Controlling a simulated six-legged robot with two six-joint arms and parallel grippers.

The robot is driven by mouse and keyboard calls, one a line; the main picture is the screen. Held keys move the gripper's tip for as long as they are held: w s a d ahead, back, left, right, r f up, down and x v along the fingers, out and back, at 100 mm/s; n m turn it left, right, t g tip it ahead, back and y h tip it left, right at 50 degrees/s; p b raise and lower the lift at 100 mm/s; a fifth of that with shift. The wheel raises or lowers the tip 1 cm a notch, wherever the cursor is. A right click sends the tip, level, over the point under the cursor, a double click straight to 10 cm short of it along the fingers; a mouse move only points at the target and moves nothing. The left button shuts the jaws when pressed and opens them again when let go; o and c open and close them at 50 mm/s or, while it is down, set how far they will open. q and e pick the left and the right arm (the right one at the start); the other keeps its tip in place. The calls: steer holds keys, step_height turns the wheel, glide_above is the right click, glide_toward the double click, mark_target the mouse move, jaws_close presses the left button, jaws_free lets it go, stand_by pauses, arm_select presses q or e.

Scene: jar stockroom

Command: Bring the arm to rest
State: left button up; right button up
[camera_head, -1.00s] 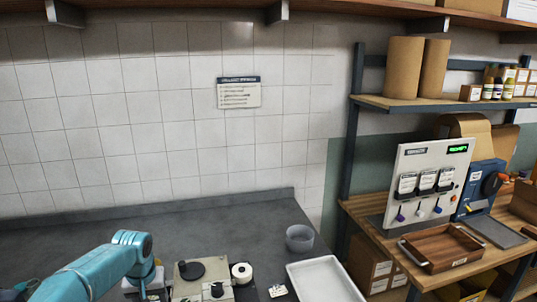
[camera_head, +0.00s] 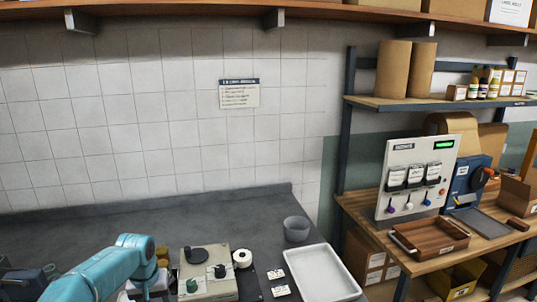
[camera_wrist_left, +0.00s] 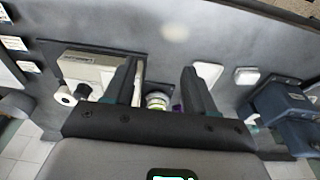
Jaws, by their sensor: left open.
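My left arm (camera_head: 110,270) is teal and comes in from the lower left of the head view, low over the grey counter (camera_head: 140,220). Its gripper is hidden or out of frame there. In the left wrist view my left gripper (camera_wrist_left: 160,82) has its two dark fingers apart, above the counter. A small jar with a pale, yellowish rim (camera_wrist_left: 157,101) shows in the gap between the fingers, partly hidden by the gripper's body; the fingers do not close on it. My right gripper is in neither view.
A beige device (camera_head: 208,272) with dark knobs stands beside the arm; a white roll (camera_head: 242,258) is next to it. A grey bowl (camera_head: 297,229) and white tray (camera_head: 322,271) are farther right. A wooden tray (camera_head: 430,237) sits on the side shelf. The counter's back is clear.

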arm_select(q)
steer(key=s+d+f+m+h+b, duration=0.1)
steer(key=s+d+f, duration=0.3)
steer(key=f, duration=0.4)
steer(key=s+d+f+g+h+b, duration=0.1)
steer(key=s+d+f+b, duration=0.1)
steer(key=s+d+f, duration=0.45)
steer(key=s+d+f+m+h+b, duration=0.1)
steer(key=s+d+f+h, duration=0.15)
steer(key=f, duration=0.65)
steer(key=s+d+f+b, duration=0.1)
steer(key=s+d+f, duration=0.1)
steer(key=s, duration=0.8)
steer(key=s+d+f+n+b, duration=0.1)
steer(key=s+d+f, duration=0.1)
steer(key=s, duration=0.8)
steer(key=shift+x, duration=0.9)
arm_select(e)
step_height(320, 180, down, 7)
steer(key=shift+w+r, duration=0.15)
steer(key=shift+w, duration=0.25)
arm_select(q)
steer(key=shift+s, duration=0.1)
